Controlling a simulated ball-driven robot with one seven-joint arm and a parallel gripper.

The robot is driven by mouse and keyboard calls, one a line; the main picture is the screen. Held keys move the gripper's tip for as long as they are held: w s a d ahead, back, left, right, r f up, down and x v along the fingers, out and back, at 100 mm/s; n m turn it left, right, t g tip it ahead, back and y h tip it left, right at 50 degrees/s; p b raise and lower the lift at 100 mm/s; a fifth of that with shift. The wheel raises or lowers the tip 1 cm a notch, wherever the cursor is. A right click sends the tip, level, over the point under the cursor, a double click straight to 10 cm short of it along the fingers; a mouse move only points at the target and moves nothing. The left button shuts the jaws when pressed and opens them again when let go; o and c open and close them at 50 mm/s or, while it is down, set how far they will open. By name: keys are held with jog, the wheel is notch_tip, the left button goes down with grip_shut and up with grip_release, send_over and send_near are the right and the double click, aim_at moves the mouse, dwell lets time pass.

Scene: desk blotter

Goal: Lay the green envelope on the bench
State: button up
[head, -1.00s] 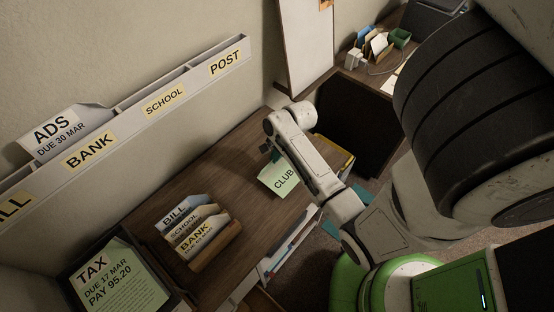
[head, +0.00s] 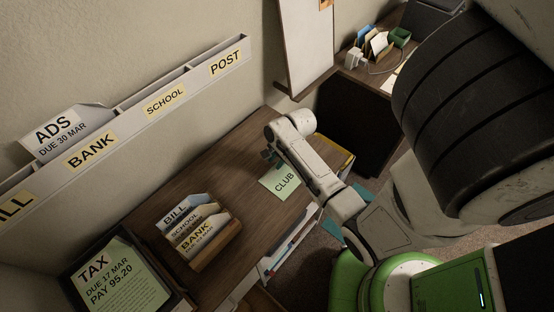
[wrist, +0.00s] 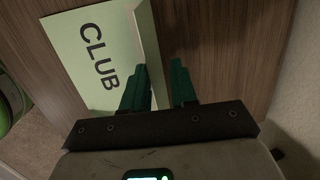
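The green envelope marked CLUB (head: 281,182) lies on the dark wooden bench (head: 235,160), close to the bench's front edge.
A wooden rack (head: 218,257) holds BILL, SCHOOL and BANK envelopes on the bench. A tray (head: 78,268) with a TAX letter is at the lower left. A wall sorter (head: 130,122) holds an ADS letter. Bare bench lies between rack and CLUB envelope.

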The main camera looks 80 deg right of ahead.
aim_at(286, 169)
jog(key=v, duration=1.2)
jog(key=w+a+n+g, duration=0.2)
jog(key=w+a+n, duration=0.1)
jog(key=a+n, duration=2)
jog(key=shift+a+r, duration=0.4)
jog(key=shift+a, duration=0.8)
jog(key=shift+f, duration=0.1)
